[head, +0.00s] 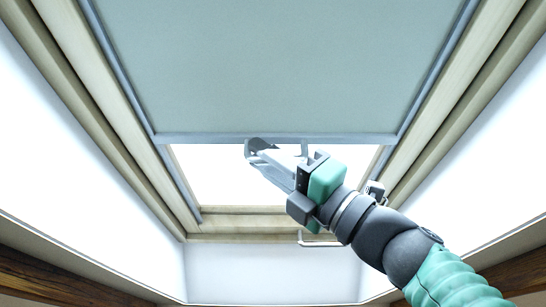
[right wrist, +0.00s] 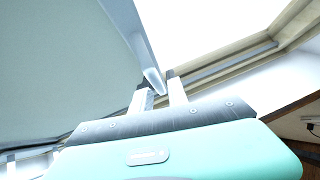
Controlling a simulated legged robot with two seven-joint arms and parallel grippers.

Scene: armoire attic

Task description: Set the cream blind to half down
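The blind (head: 280,70), grey-green in this light, covers the upper part of the slanted roof window. Its straight bottom bar (head: 215,138) lies across the window, with bright bare glass (head: 215,180) below it. In the right wrist view, the bar (right wrist: 147,70) reaches down between the two fingers (right wrist: 160,92), which are apart. Whether they press on the bar I cannot tell. My left gripper is not in view.
Pale wooden frame sides and grey side rails (head: 130,90) flank the blind. A small metal handle (head: 320,242) sits at the frame's lower edge, near my right arm. White sloping walls (head: 70,170) and dark wooden beams (head: 60,280) lie around the opening.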

